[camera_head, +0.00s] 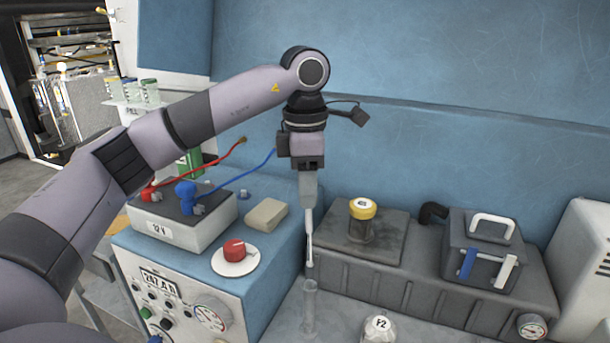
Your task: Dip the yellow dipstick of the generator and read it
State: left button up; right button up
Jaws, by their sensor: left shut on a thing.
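My left gripper (309,238) points straight down in the middle of the view, seen edge-on. It is shut on a thin, pale thing whose outline I cannot separate clearly from the fingers. No yellow handle shows there, so I cannot tell whether it is the dipstick. An upright, narrow, clear-grey tube (310,307) stands just below the fingertips. The generator (170,290) appears to be the blue box with a pale front panel, a gauge and knobs at lower left. My right gripper is not in view.
A yellow-capped jar (361,226) stands on the dark ribbed unit (420,292), right of the gripper. A dark box with a white handle (484,252) is farther right. A red knob (235,250), a 12 V box (170,229) and a round "V2" item (378,329) are nearby. A blue wall (430,70) closes the back.

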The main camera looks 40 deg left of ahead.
aim_at(309, 241)
pick_arm(q)
jog(key=shift+s+d+f+m, duration=0.1)
jog(key=shift+s+d+m, duration=0.15)
jog(key=shift+d+m, duration=0.3)
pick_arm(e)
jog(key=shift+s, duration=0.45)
pick_arm(q)
jog(key=shift+a, duration=0.1)
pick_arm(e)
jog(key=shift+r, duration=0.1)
pick_arm(q)
jog(key=shift+f+b, duration=0.85)
jog(key=shift+f, duration=0.9)
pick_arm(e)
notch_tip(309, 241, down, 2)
pick_arm(q)
jog(key=shift+f+b, duration=1)
jog(key=shift+f, duration=0.75)
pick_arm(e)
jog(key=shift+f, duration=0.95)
pick_arm(q)
jog(key=shift+f+b, duration=1.2)
jog(key=shift+f, duration=0.75)
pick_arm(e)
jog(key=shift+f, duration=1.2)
